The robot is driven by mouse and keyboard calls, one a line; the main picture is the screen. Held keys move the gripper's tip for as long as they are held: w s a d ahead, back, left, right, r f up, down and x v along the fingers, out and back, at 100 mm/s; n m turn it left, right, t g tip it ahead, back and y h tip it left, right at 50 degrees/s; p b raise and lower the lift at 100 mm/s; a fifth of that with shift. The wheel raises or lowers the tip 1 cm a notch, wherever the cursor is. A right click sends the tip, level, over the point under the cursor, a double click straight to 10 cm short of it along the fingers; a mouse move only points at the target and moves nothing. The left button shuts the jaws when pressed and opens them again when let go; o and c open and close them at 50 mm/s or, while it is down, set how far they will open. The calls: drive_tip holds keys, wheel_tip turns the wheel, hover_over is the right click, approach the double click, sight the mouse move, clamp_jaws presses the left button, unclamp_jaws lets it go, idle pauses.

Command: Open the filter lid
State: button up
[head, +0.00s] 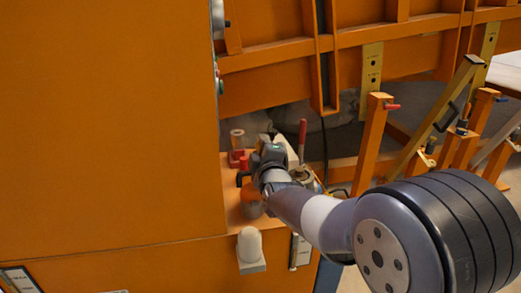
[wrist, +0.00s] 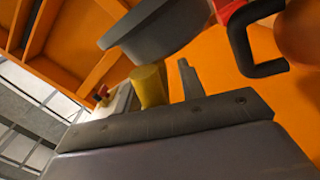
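I cannot tell for sure which part is the filter lid. An orange round-topped part with a grey lower body (head: 252,198) stands on the orange ledge, just below my gripper and partly behind my arm. My gripper (head: 266,158) is over the ledge; its fingers are small and dark in the head view. The wrist view shows grey gripper parts (wrist: 165,118) close up, with a yellow cylinder (wrist: 150,86) behind them. Whether the fingers touch anything is unclear.
A large orange panel (head: 110,120) fills the left. A whitish domed part (head: 250,248) projects below the ledge. Orange posts (head: 370,140) stand at right.

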drive_tip(key=p+v, duration=0.1)
drive_tip(key=v, duration=0.9)
drive_tip(key=shift+s+p, duration=0.4)
drive_tip(key=b+x, duration=0.1)
drive_tip(key=x, duration=1)
drive_tip(key=shift+d+b, duration=0.15)
drive_tip(key=shift+b, duration=0.25)
drive_tip(key=shift+s, duration=0.1)
